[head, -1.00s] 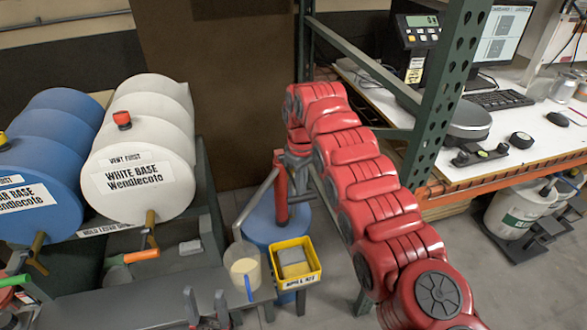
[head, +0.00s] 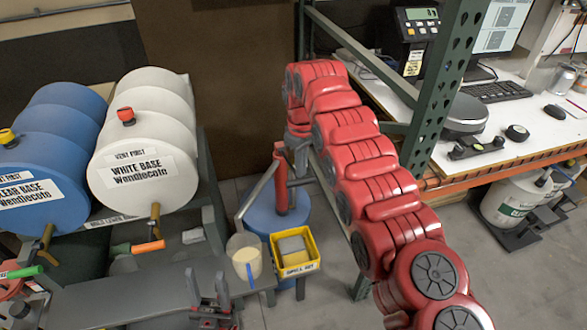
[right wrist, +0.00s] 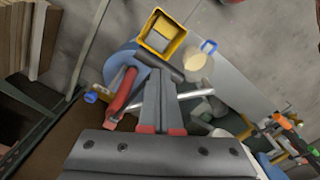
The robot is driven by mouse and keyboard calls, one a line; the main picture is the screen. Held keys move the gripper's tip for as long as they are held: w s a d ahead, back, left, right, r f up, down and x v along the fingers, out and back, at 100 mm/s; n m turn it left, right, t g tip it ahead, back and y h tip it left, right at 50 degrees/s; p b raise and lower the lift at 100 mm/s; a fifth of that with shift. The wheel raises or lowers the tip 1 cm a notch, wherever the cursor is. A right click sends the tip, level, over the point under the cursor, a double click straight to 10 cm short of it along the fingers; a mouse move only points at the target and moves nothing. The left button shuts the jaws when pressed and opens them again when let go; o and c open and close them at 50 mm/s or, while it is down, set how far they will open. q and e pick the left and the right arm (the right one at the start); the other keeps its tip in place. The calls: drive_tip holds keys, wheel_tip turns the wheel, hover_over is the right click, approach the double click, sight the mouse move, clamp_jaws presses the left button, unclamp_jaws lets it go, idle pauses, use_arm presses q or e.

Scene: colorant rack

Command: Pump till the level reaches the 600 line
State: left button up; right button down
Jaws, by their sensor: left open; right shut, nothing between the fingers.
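The red hand pump (head: 281,182) stands upright on a blue drum (head: 262,222); its grey spout slopes down left to a clear jug (head: 245,262). The jug holds cream liquid, with clear wall above the surface; its marks are too small to read. The jug, with a blue handle, also shows in the right wrist view (right wrist: 197,66). My right gripper (head: 300,165) is shut and empty beside the pump top; its fingers (right wrist: 163,78) reach a dark bar, perhaps the pump lever, but contact is unclear. My left gripper (head: 208,287) is open and empty, left of the jug.
A yellow bin (head: 296,268) stands right of the jug. White (head: 145,170) and blue (head: 45,195) barrels lie on a rack at left. A green rack post (head: 440,110) stands right of my right arm, before a white bench (head: 540,125) with a scale.

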sight(301, 180)
drive_tip(key=shift+f+b, duration=1.45)
drive_tip(key=shift+f, duration=0.4)
drive_tip(key=shift+f+b, duration=1.6)
drive_tip(key=shift+f, duration=0.75)
drive_tip(key=shift+f+b, duration=1.3)
drive_tip(key=shift+f, duration=1.85)
wheel_tip(301, 180, up, 6)
drive_tip(key=shift+r+p, duration=0.15)
drive_tip(key=shift+p, duration=1.05)
wheel_tip(301, 180, up, 9)
drive_tip(key=p, duration=0.6)
drive_tip(key=shift+p, duration=0.4)
drive_tip(key=shift+f, duration=0.25)
